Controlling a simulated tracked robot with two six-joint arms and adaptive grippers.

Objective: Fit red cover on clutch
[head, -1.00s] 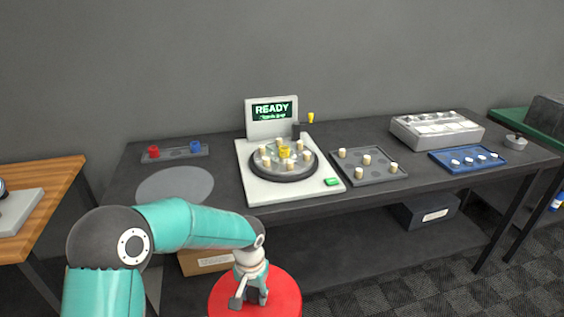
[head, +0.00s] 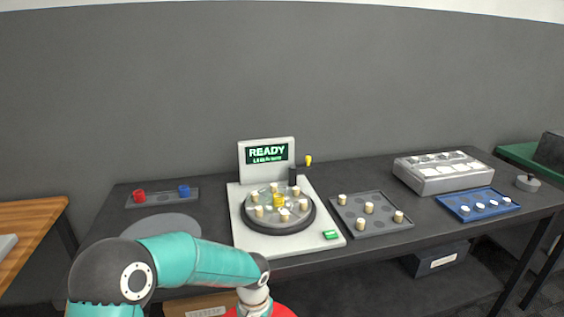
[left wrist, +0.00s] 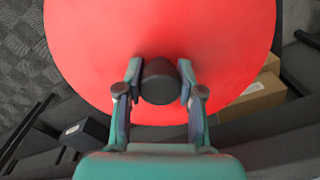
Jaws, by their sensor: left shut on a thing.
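The red cover is a wide red disc (left wrist: 160,40) filling the top of the left wrist view, with a dark round knob (left wrist: 160,82) on it. My left gripper (left wrist: 160,85) is shut on that knob. In the head view only a sliver of the red cover (head: 280,312) shows at the bottom edge, in front of the table. The clutch (head: 278,212) is a round plate with a dark rim and several cream rollers around a yellow centre, on a white base with a READY screen (head: 267,152). My right gripper is not in view.
A grey tray (head: 372,226) with several cream rollers lies right of the clutch. Further right are a blue tray (head: 468,212) and a grey box (head: 430,182). A grey disc (head: 160,226) and a tray with red and blue knobs (head: 162,205) are at left.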

